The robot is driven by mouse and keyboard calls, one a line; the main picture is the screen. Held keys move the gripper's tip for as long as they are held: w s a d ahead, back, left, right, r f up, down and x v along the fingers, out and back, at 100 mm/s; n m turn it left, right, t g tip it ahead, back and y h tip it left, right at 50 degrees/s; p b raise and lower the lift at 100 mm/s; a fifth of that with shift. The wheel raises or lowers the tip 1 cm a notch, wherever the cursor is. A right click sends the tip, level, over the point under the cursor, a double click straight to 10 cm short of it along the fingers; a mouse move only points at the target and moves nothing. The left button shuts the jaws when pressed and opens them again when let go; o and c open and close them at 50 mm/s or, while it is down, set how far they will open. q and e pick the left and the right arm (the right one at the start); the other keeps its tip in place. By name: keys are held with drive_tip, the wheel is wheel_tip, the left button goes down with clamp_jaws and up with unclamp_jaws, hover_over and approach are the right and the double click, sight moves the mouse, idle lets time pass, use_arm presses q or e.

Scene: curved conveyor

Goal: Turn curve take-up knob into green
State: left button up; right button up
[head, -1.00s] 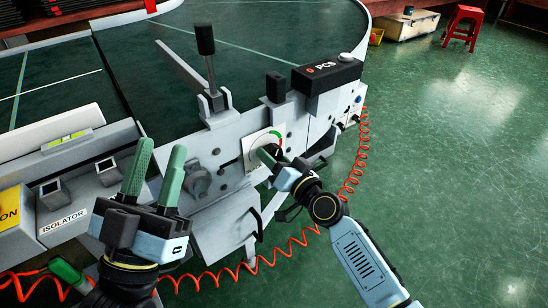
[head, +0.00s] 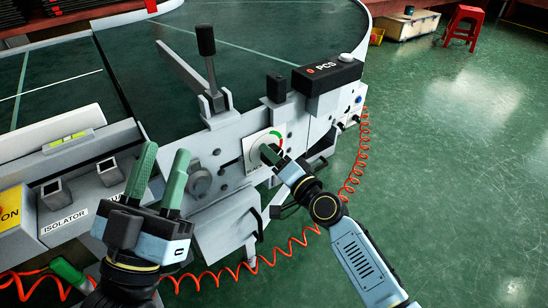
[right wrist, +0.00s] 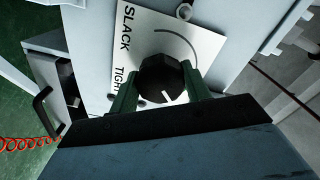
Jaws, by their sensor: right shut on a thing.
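The take-up knob (right wrist: 160,78) is black and faceted, with a short white pointer line on its lower part in the right wrist view. It sits on a white dial plate (right wrist: 130,30) marked SLACK and TIGHT, with a thin arc. In the head view, the plate (head: 252,146) shows a green and red arc at the knob's upper right. My right gripper (right wrist: 160,88) is shut on the knob, one green finger on each side; it also shows in the head view (head: 269,153). There it largely hides the knob. My left gripper (head: 165,152) is open and empty, left of the plate.
The grey conveyor frame carries an upright black-handled lever (head: 206,45) and a black PCS box (head: 327,75). An isolator panel (head: 65,220) stands at the left. A red coiled cable (head: 300,243) hangs below and right. The green floor is open at the right.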

drive_tip(key=o, duration=0.8)
use_arm(q)
drive_tip(key=shift+r, duration=0.25)
use_arm(e)
drive_tip(key=shift+o, duration=0.8)
use_arm(q)
drive_tip(key=f+g, duration=0.1)
drive_tip(key=w+f+g+p, duration=0.1)
drive_tip(key=f, duration=0.1)
drive_tip(key=w+f+g+y+p, duration=0.1)
drive_tip(key=shift+f+g, duration=0.15)
drive_tip(key=shift+g, duration=0.15)
use_arm(e)
drive_tip(key=v, duration=1.3)
drive_tip(key=shift+s, duration=0.2)
drive_tip(key=shift+d, duration=0.1)
